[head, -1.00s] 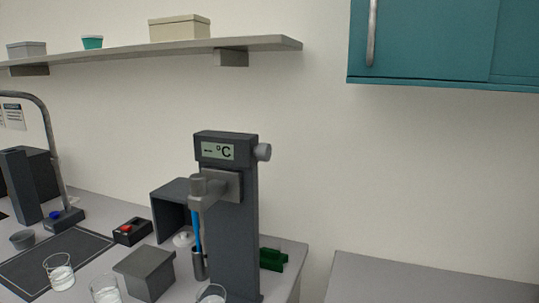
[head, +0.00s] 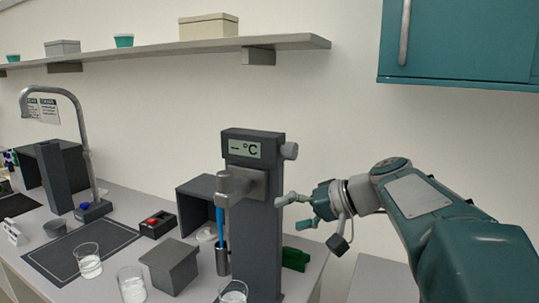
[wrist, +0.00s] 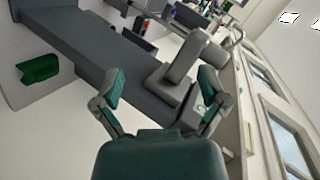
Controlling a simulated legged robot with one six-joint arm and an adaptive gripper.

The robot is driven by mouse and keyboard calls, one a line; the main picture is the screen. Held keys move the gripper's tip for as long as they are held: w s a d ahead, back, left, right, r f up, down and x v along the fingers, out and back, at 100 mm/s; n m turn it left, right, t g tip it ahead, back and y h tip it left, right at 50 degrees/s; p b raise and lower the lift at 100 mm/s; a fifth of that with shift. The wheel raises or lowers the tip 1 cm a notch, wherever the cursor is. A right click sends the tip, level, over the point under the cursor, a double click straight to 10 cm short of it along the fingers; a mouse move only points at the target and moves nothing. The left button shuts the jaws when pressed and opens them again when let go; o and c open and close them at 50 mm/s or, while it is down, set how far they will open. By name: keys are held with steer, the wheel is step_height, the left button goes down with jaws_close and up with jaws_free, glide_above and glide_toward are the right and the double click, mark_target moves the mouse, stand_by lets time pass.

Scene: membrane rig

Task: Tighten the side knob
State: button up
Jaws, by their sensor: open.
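The side knob (head: 289,150) is a short light grey cylinder on the right side of the dark column instrument (head: 262,240), near its "°C" display (head: 244,149). My gripper (head: 292,212) is open and empty. In the head view it appears just right of the column and below the knob, apart from the knob. In the wrist view the gripper (wrist: 160,82) has its teal-padded fingers spread. Beyond them the dark column (wrist: 70,40) runs diagonally, with the grey bracket and clamp (wrist: 195,55). I cannot make out the side knob in the wrist view.
A blue probe (head: 220,225) hangs from the clamp. Glass beakers (head: 89,262), a grey block (head: 170,265) and a red-button box (head: 156,224) stand on the bench to the left. A green object (head: 296,258) lies behind the column. A teal cabinet (head: 460,45) hangs upper right.

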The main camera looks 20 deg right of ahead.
mark_target(296, 153)
steer(key=w+d+r+t+y, duration=0.4)
steer(key=d+r, duration=0.4)
steer(key=d, duration=0.5)
steer(key=shift+n+t+h, duration=0.3)
steer(key=shift+n+t, duration=0.1)
steer(key=x, duration=1)
steer(key=shift+w+a+r, duration=0.1)
steer(key=shift+w+a, duration=0.1)
steer(key=shift+a, duration=0.1)
steer(key=c, duration=1.1)
